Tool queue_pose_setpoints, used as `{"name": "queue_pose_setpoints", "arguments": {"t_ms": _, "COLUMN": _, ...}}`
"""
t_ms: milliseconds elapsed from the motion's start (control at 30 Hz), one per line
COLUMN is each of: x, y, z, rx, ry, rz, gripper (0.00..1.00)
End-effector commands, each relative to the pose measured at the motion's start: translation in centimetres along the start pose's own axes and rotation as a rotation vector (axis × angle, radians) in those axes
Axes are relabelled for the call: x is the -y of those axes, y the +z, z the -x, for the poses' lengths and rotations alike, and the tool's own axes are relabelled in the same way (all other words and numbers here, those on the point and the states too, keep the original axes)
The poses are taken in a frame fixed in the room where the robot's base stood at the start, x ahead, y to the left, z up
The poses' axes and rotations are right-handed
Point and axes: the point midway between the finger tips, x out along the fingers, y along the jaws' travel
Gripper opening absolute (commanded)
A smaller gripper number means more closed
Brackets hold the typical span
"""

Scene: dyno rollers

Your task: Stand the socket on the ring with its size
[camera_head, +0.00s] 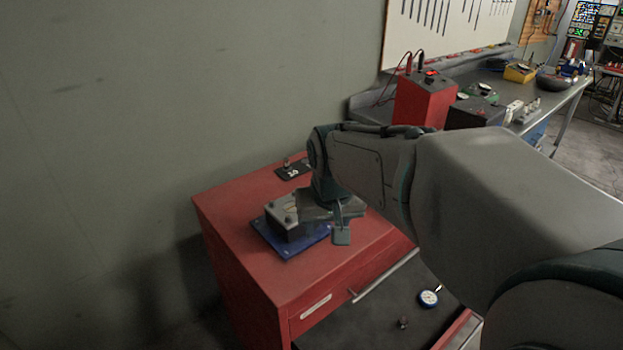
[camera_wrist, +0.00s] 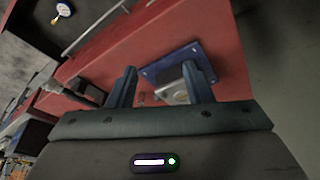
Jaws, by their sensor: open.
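A small dark piece (camera_head: 403,323), possibly the socket, lies in the open drawer; its size marking is too small to read. It also shows at the upper left of the wrist view (camera_wrist: 55,21). A black plate (camera_head: 293,171) with a white number and a small upright metal piece stands on the back of the red cabinet; I cannot make out a ring clearly. My gripper (camera_head: 335,225) is open and empty above the cabinet top, close to a grey metal block (camera_head: 289,229) on a blue plate (camera_head: 270,240). In the wrist view, my gripper's two fingers (camera_wrist: 161,74) are apart.
The red cabinet (camera_head: 232,206) stands beside a plain wall. A workbench (camera_head: 550,101) with a red box (camera_head: 424,102) and several tools stands behind my arm. The cabinet's front top is mostly clear.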

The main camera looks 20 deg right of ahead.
Motion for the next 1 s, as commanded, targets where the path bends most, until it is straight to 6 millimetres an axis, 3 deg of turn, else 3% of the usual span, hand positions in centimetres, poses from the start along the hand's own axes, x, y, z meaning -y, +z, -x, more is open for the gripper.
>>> {"name": "queue_pose_setpoints", "arguments": {"t_ms": 100, "x": -1.2, "y": -5.6, "z": -1.4, "rx": -0.014, "ry": 0.023, "rz": -0.066, "gripper": 0.46}}
{"name": "queue_pose_setpoints", "arguments": {"t_ms": 300, "x": -3.3, "y": -14.0, "z": -4.6, "rx": -0.048, "ry": 0.055, "rz": -0.162, "gripper": 0.46}}
{"name": "queue_pose_setpoints", "arguments": {"t_ms": 500, "x": -5.1, "y": -19.5, "z": -7.8, "rx": -0.074, "ry": 0.076, "rz": -0.23, "gripper": 0.46}}
{"name": "queue_pose_setpoints", "arguments": {"t_ms": 767, "x": -6.1, "y": -21.8, "z": -10.0, "rx": -0.086, "ry": 0.085, "rz": -0.259, "gripper": 0.46}}
{"name": "queue_pose_setpoints", "arguments": {"t_ms": 1000, "x": -6.5, "y": -22.1, "z": -14.5, "rx": -0.084, "ry": 0.085, "rz": -0.26, "gripper": 0.46}}
